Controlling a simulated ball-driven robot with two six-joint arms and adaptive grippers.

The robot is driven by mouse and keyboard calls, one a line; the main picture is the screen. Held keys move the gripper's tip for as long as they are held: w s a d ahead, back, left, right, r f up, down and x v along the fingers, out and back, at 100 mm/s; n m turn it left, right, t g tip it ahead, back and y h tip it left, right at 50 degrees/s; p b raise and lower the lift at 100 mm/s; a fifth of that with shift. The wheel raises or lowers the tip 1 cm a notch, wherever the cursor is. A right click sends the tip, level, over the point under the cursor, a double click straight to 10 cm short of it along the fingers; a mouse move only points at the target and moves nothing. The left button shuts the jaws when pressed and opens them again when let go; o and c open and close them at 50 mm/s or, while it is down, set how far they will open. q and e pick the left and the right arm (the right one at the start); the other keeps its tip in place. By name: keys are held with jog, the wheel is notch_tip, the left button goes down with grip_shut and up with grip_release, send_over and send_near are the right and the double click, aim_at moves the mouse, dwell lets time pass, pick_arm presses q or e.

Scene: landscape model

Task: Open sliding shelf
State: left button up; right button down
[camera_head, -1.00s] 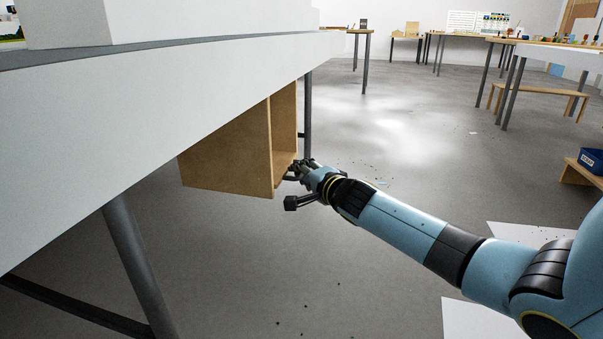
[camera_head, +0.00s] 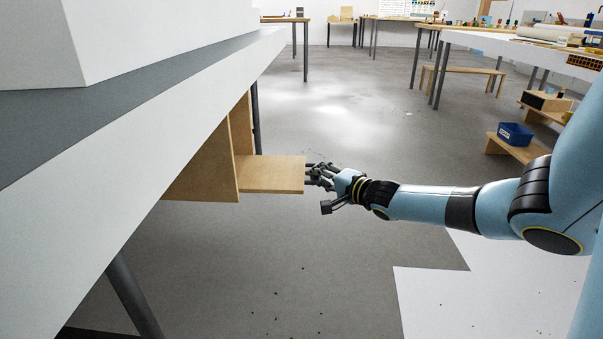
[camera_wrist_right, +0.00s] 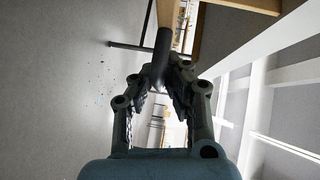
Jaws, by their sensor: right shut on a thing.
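The sliding shelf (camera_head: 272,174) is a flat light-wood board. It sticks out level to the right from a wooden cabinet (camera_head: 212,160) under the white table. My right gripper (camera_head: 315,176) reaches in from the right and is shut on the outer right edge of the shelf. In the right wrist view its two dark fingers (camera_wrist_right: 167,82) converge, with wood above them; the grip itself is hard to make out there. My left gripper is in no view.
The white table (camera_head: 150,125) overhangs the cabinet, with grey legs (camera_head: 132,295) below. Open grey floor lies right of the shelf. A blue bin (camera_head: 515,133) sits on a low wooden bench farther right. Other tables stand at the back.

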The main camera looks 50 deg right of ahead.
jog(key=c, duration=1.4)
grip_release()
jog(key=shift+s+f, duration=0.15)
jog(key=shift+f, duration=0.15)
jog(key=shift+c, duration=0.2)
jog(key=shift+o, duration=0.3)
jog(key=shift+r, duration=0.1)
jog(key=s+a+r, duration=0.1)
jog(key=s+r, duration=0.1)
jog(key=s, duration=0.9)
jog(key=shift+s, duration=0.3)
jog(key=shift+s+f, duration=0.1)
jog(key=shift+f, duration=0.05)
